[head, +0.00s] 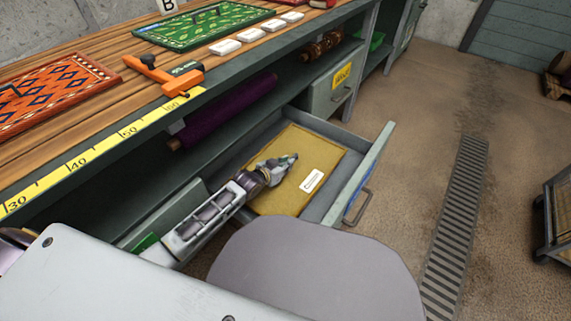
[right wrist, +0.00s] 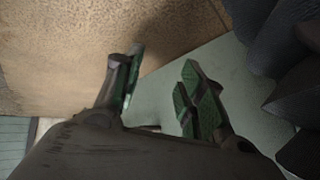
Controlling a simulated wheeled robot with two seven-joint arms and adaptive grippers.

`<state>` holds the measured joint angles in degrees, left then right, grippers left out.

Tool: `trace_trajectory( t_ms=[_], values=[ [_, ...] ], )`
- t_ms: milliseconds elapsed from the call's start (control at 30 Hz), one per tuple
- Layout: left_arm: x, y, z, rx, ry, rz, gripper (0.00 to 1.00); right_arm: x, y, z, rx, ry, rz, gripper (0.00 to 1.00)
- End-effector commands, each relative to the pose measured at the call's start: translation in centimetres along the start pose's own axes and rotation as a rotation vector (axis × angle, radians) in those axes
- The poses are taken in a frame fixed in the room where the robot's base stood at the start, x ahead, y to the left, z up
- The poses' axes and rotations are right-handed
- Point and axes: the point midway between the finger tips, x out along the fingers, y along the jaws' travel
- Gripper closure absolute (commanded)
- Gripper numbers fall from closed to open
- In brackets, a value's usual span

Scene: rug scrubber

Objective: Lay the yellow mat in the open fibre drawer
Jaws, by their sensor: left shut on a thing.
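The yellow mat (head: 283,198), with a white label, lies within the walls of the open drawer (head: 372,165) in the head view. It looks flat, but whether all of it touches the drawer floor is hard to tell. My left gripper (head: 290,160) reaches over the mat and is shut on it near the middle; the arm and fingers hide the exact grip. My right gripper (right wrist: 163,62) shows only in the right wrist view. Its green-padded fingers are apart with nothing between them.
The wooden bench top (head: 100,38) holds an orange patterned rug (head: 55,90), a green patterned rug (head: 205,27) and an orange tool (head: 160,75). A purple roll (head: 225,110) lies on the shelf beside the drawer.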

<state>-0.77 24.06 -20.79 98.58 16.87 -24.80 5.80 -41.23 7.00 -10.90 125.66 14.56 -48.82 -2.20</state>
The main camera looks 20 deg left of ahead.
Motion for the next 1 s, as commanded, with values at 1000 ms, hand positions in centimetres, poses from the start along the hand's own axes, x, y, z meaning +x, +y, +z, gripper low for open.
trace_trajectory(
  t_ms=[1000],
  values=[
    [-0.25, -0.01, -0.53, 0.0, 0.0, 0.0, 0.65, 0.03, -0.12, 0.34, 0.005, -0.004, -0.002, 0.6]
  ],
)
